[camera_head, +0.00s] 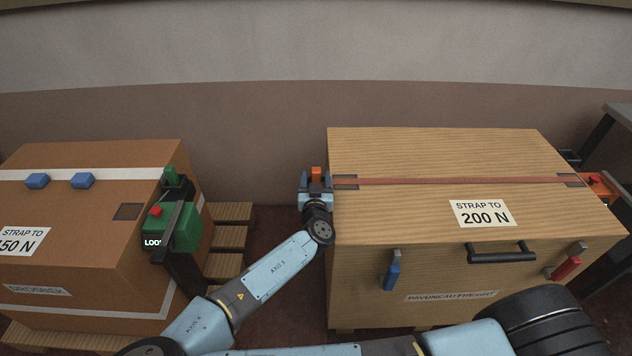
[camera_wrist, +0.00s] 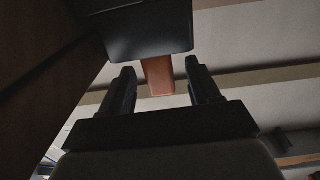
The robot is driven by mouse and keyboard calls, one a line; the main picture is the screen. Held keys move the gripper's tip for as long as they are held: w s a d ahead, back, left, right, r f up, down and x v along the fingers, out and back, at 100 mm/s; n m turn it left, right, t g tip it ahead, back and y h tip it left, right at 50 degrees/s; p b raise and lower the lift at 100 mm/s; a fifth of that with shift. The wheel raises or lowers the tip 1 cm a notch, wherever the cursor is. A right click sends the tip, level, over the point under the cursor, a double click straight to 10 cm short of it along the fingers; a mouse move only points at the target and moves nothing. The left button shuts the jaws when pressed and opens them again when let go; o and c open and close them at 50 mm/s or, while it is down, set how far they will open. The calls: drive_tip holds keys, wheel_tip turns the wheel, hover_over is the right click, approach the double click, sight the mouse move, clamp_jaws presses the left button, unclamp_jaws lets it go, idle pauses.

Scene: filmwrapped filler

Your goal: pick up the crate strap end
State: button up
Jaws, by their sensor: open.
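The crate strap is a reddish-brown band (camera_head: 450,181) running across the top of the wooden crate (camera_head: 400,143). Its orange-brown strap end (camera_head: 316,174) hangs out past the crate's left edge. In the wrist view the strap end (camera_wrist: 158,76) hangs below a dark block (camera_wrist: 145,28), between the tips of my fingers. My gripper (camera_head: 316,184) is at the crate's upper left edge. In the wrist view my gripper (camera_wrist: 160,82) has its two dark fingers apart, one on each side of the strap end, with gaps visible. The strap end's lower tip seems to reach between the fingers.
A cardboard box (camera_head: 90,240) with a green strapping tool (camera_head: 180,228) stands on a pallet (camera_head: 228,238) at the left. The crate has a black handle (camera_head: 502,251), a blue-handled tool (camera_head: 391,275) and a red-handled one (camera_head: 566,267) on its front. A red-orange device (camera_head: 598,184) is at its right.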

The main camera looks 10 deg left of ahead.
drive_tip(key=x, duration=0.3)
drive_tip(key=shift+w, duration=0.35)
drive_tip(key=shift+a, duration=0.1)
clamp_jaws()
drive_tip(key=shift+r, duration=0.1)
